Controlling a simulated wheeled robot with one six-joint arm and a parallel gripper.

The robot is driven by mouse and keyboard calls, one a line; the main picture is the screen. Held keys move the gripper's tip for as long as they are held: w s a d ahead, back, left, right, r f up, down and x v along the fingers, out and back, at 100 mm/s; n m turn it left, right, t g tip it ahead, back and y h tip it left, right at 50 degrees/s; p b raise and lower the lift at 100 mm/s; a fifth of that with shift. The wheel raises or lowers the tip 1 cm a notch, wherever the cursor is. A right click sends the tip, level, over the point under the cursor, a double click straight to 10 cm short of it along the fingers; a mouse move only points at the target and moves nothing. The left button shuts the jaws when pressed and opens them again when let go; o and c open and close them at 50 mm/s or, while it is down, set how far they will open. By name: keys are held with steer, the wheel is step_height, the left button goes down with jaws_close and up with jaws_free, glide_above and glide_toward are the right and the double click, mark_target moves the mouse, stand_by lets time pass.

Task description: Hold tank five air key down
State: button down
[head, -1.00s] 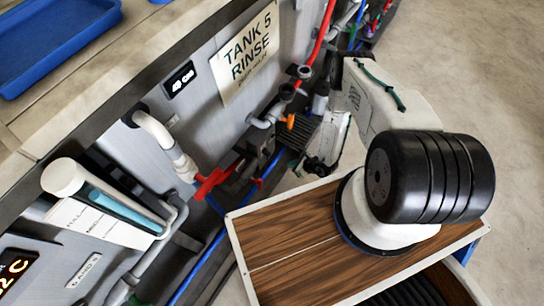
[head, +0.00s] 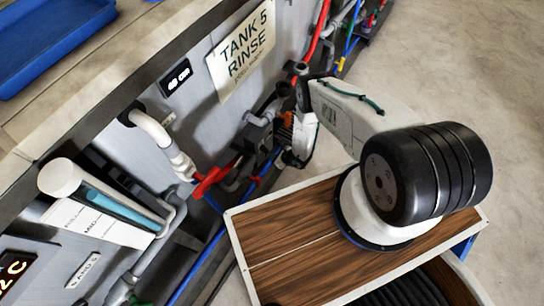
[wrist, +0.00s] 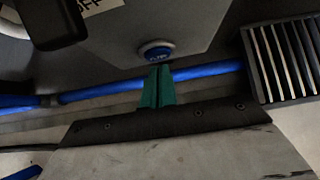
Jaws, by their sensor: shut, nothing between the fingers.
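A round blue key (wrist: 155,54) with a pale ring sits on a grey panel (wrist: 190,25) in the wrist view; its small lettering is too blurred to read. My gripper (wrist: 158,70) has green fingers, shut together and empty. The fingertips are just below the key in the picture, at its lower edge; I cannot tell whether they touch it. In the head view the "TANK 5 RINSE" sign (head: 240,48) is on the tank wall. My arm reaches in low beside the pipes there, and the key is hidden.
A blue pipe (wrist: 100,92) runs behind my fingers, and a finned grey block (wrist: 283,62) stands at right in the wrist view. In the head view a red-handled valve (head: 215,177) and a white elbow pipe (head: 160,138) are left of my arm. Open floor (head: 460,70) lies at right.

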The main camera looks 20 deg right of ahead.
steer(key=shift+w+a, duration=0.3)
steer(key=shift+w, duration=0.05)
steer(key=shift+w+a+r, duration=0.15)
steer(key=shift+w+a, duration=0.2)
steer(key=shift+w, duration=0.2)
steer(key=shift+w+a+r, duration=0.15)
steer(key=shift+w+a, duration=0.15)
steer(key=shift+w, duration=0.2)
stand_by(0.8)
steer(key=s+d+r, duration=0.6)
steer(key=s+d, duration=0.1)
steer(key=s, duration=0.4)
